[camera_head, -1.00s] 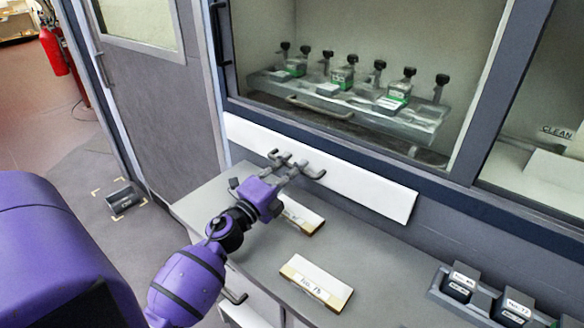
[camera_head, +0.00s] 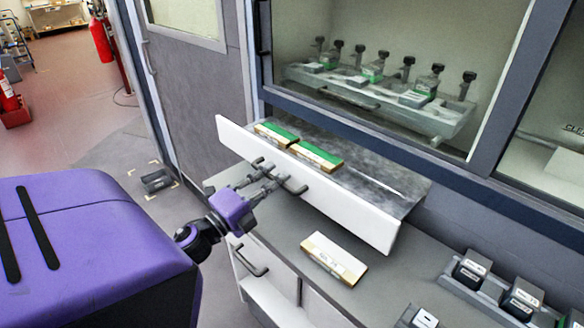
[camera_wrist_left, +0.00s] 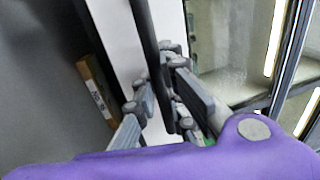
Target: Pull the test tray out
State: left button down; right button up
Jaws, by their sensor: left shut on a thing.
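The test tray (camera_head: 350,213) stands out from the wall over the counter, with a long white front and a dark flat bed behind it. Two green-topped boxes (camera_head: 318,155) lie on its bed near the left end. My left gripper (camera_head: 268,174) is shut on the dark handle (camera_head: 293,188) on the white front. In the left wrist view the fingers (camera_wrist_left: 163,105) close around the dark handle bar, which partly hides the white front (camera_wrist_left: 118,45). My right gripper is not in view.
A labelled box (camera_head: 333,258) lies on the grey counter (camera_head: 290,232) below the tray. Dark labelled blocks stand in a rack (camera_head: 460,290) at the right. Behind the window, a second tray (camera_head: 375,95) holds several clamps. A grey door (camera_head: 200,100) is at the left.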

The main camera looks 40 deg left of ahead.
pick_arm(q)
jog(key=r+v, duration=0.1)
jog(key=v, duration=0.5)
jog(key=shift+s, duration=0.4)
jog(key=shift+a, duration=0.1)
jog(key=c, duration=1.8)
grip_release()
jog(key=shift+r, duration=0.1)
jog(key=v, duration=1.2)
